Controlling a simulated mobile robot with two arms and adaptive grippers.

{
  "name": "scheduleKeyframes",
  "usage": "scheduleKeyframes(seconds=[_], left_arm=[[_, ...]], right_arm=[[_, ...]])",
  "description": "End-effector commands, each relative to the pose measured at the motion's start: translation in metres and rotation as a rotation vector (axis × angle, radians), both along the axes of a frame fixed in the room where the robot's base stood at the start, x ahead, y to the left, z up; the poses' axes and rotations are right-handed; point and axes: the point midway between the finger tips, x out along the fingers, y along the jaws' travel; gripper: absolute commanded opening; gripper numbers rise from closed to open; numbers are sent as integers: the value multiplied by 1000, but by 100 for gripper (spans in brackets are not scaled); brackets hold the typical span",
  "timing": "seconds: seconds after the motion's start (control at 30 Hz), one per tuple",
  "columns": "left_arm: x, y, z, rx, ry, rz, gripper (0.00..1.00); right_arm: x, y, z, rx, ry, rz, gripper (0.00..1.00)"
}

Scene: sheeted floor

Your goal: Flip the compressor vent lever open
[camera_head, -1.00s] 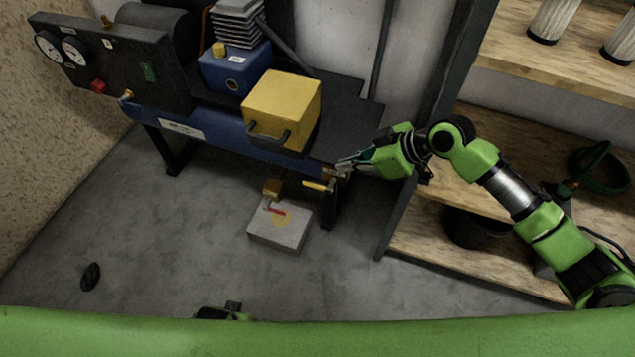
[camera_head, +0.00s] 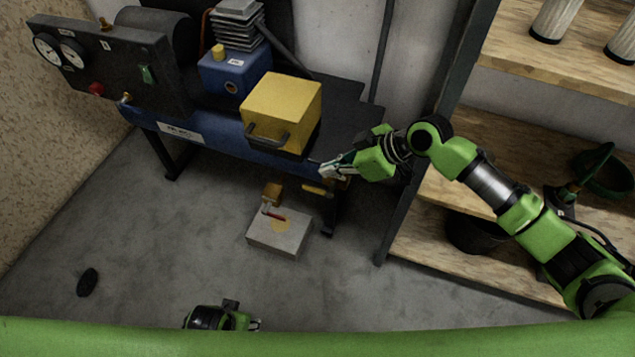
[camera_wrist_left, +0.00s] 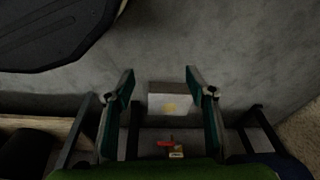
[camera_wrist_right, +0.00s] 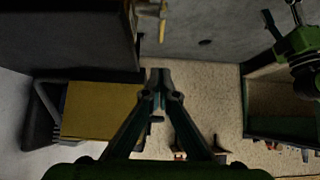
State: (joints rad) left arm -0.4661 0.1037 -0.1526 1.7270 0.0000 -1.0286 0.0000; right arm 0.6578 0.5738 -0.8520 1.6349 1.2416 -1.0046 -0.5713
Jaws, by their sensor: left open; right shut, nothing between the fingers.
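The compressor has a blue tank (camera_head: 235,133) on black legs. Under its right end a short yellow lever (camera_head: 316,190) points left; it also shows in the right wrist view (camera_wrist_right: 162,31). A red lever (camera_head: 274,215) sits by a brass block (camera_head: 272,193) lower down, and also shows in the left wrist view (camera_wrist_left: 165,143). I cannot tell which one is the vent lever. My right gripper (camera_head: 323,171) is shut and empty, just above the yellow lever, apparently apart from it. My left gripper (camera_head: 257,325) is open and empty, low at the bottom, well away from both levers.
A pale block (camera_head: 280,238) stands on the floor below the brass block. A yellow box (camera_head: 283,105) with a dark handle sits above the tank. A wooden shelf unit (camera_head: 415,215) stands close on the right. The grey floor at left is clear except for a small black object (camera_head: 88,282).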

Motion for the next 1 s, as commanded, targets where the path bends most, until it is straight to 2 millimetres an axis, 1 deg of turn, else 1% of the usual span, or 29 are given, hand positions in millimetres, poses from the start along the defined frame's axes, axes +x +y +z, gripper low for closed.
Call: scheduleKeyframes(seconds=[0.03,0.2,0.3,0.4,0.6,1.0], left_arm=[[2,0,4,0,-5,1,51],[8,-1,24,-2,-16,3,51],[11,-1,36,-2,-22,4,51],[13,-1,45,-2,-26,5,51],[14,-1,54,-2,-29,5,51],[13,-1,54,-2,-28,5,51]], right_arm=[[3,9,-10,2,0,1,0],[12,33,-35,2,1,0,0],[12,30,-52,-1,1,-2,0],[12,29,-63,-1,1,-2,0],[12,29,-72,0,0,-3,0],[13,30,-72,-4,1,-2,0]])
